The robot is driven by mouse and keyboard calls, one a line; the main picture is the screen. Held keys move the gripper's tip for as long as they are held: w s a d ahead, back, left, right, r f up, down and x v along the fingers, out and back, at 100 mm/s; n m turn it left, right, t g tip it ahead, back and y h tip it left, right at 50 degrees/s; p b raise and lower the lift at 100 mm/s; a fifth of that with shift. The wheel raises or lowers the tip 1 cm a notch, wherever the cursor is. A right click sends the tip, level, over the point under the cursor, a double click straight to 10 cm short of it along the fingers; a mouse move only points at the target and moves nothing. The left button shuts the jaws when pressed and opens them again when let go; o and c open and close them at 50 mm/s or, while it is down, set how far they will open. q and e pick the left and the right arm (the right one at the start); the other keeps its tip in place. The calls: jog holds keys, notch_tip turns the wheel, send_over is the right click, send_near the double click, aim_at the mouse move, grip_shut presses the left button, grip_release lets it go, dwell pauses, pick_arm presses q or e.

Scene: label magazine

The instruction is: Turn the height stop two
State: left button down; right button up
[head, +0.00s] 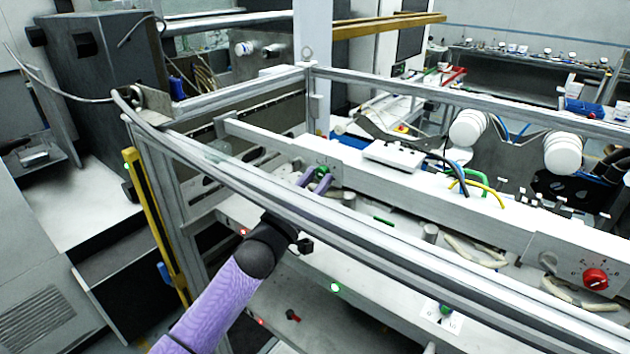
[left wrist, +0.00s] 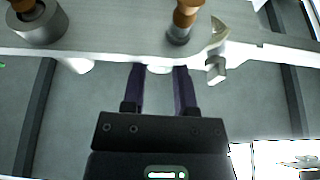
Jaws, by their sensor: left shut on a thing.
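My left gripper (head: 317,179) reaches in past the long front rail, its two purple fingers at a small green knob (head: 323,171) on the pale beam. It is shut on this knob. In the left wrist view, the fingers (left wrist: 160,72) stand on both sides of a whitish round piece at the edge of a grey bar; its lower part and any marking cannot be made out. I cannot read a label saying which stop this is. My right gripper is not in view.
A metal rail (head: 400,250) runs diagonally in front of the beam, close over my left wrist. A red dial knob (head: 596,279) sits on the beam at right. Another green knob (head: 445,310) is lower right. Metal posts (left wrist: 180,35) stand near the fingers.

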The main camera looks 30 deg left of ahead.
pick_arm(q)
jog(key=shift+m, duration=0.4)
jog(key=m+h, duration=0.1)
jog(key=m, duration=0.1)
jog(key=m+g+h, duration=0.1)
jog(key=m+h, duration=0.1)
jog(key=m, duration=0.1)
jog(key=shift+a+b, duration=0.15)
jog(key=shift+b, duration=0.15)
jog(key=m+g+h, duration=0.1)
jog(key=m, duration=0.2)
jog(key=m+h, duration=0.1)
jog(key=m, duration=0.2)
jog(key=shift+a+r+g+h, duration=0.1)
jog(key=shift+a+g+h, duration=0.05)
jog(key=shift+g+h, duration=0.2)
jog(key=m+g, duration=0.1)
jog(key=m, duration=0.1)
jog(key=m+g+p, duration=0.1)
jog(key=m, duration=0.2)
jog(key=shift+r+m+h, duration=0.2)
jog(key=shift+m+h, duration=0.1)
jog(key=shift+h, duration=0.05)
jog(key=shift+a+m+g+p, duration=0.1)
jog(key=shift+m+g+p, duration=0.6)
jog(key=shift+m, duration=1.1)
jog(key=shift+c, duration=2)
grip_release()
